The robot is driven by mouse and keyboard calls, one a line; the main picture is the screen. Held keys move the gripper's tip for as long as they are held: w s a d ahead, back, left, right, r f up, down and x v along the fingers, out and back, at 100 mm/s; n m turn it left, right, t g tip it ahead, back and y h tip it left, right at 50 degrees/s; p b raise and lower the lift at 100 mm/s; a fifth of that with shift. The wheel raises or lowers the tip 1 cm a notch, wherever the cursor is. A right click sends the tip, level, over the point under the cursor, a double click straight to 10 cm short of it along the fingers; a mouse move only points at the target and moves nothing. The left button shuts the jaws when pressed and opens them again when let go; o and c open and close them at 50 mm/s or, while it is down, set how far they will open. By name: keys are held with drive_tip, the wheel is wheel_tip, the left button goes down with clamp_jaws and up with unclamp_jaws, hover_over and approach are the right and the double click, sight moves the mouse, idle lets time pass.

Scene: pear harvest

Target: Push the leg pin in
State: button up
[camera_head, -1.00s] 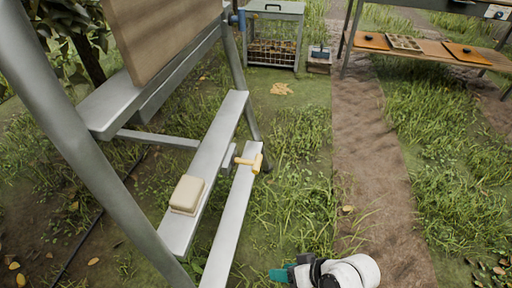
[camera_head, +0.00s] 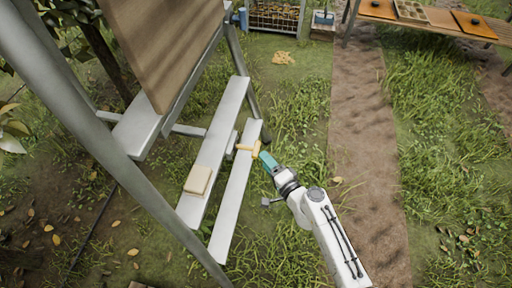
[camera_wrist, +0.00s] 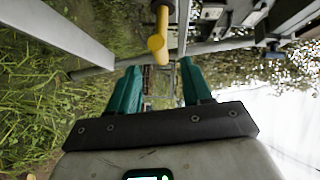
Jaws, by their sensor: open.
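The leg pin (camera_head: 246,148) is a yellow T-shaped pin on the ladder's lower right side, by the upper part of the lowest step. In the wrist view the yellow pin (camera_wrist: 157,42) hangs just beyond and between my fingers, near the top of the picture. My gripper (camera_head: 266,161) has teal fingers and is close to the right of the pin's handle. In the wrist view my gripper (camera_wrist: 156,75) is open, with a gap between its two fingers and nothing held. Whether a finger touches the pin cannot be told.
The grey ladder steps (camera_head: 232,200) run beside the pin, with a beige block (camera_head: 198,180) on one. A brown board (camera_head: 160,45) stands above. A cage-like bin (camera_head: 273,17) and a table with orange boards (camera_head: 472,24) are at the back. Grass lies to the right.

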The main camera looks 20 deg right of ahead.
sight(256, 148)
drive_tip(key=w, duration=0.5)
drive_tip(key=w+a+f+b, duration=0.1)
drive_tip(key=w, duration=0.1)
drive_tip(key=shift+w+a, duration=0.1)
drive_tip(key=shift+w, duration=0.05)
clamp_jaws()
idle(0.4)
